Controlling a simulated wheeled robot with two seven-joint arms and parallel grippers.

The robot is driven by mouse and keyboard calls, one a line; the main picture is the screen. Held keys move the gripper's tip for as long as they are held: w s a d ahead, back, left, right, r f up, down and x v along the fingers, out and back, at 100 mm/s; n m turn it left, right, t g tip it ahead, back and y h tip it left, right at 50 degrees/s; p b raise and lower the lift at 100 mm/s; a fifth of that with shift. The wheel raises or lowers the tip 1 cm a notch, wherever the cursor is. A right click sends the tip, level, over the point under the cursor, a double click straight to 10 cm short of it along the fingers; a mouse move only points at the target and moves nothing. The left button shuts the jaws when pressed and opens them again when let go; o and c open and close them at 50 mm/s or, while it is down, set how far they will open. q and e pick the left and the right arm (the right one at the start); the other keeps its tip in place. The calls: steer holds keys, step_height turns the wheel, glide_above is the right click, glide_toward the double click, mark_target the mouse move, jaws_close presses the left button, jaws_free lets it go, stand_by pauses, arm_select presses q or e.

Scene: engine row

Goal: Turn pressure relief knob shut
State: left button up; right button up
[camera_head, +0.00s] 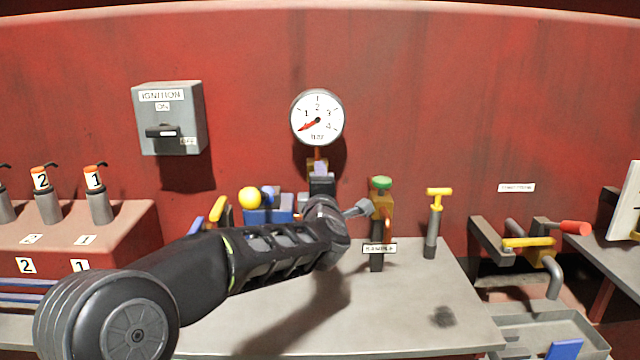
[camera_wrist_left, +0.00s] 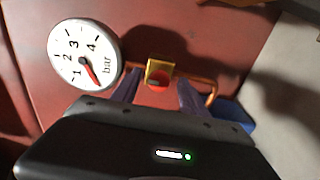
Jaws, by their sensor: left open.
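A small yellow fitting (camera_wrist_left: 159,69) with a red knob-like part (camera_wrist_left: 158,84) sits on an orange pipe in the left wrist view, beside the gauge. I take it for the pressure relief knob, but no label shows on it. My left gripper (camera_wrist_left: 158,92) is open, with one finger on each side of the red part; I cannot tell whether they touch it. In the head view my left gripper (camera_head: 319,170) is just below the round white pressure gauge (camera_head: 317,117) and mostly hides the fitting. My right gripper is out of view.
A grey ignition box (camera_head: 170,118) is on the red wall at left. A green-topped valve (camera_head: 381,184) with a SAMPLE label and a yellow T-handle (camera_head: 439,193) stand right of my arm.

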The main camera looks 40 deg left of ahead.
arm_select(q)
steer(key=v, duration=0.8)
steer(key=shift+w+r, duration=0.1)
stand_by(0.3)
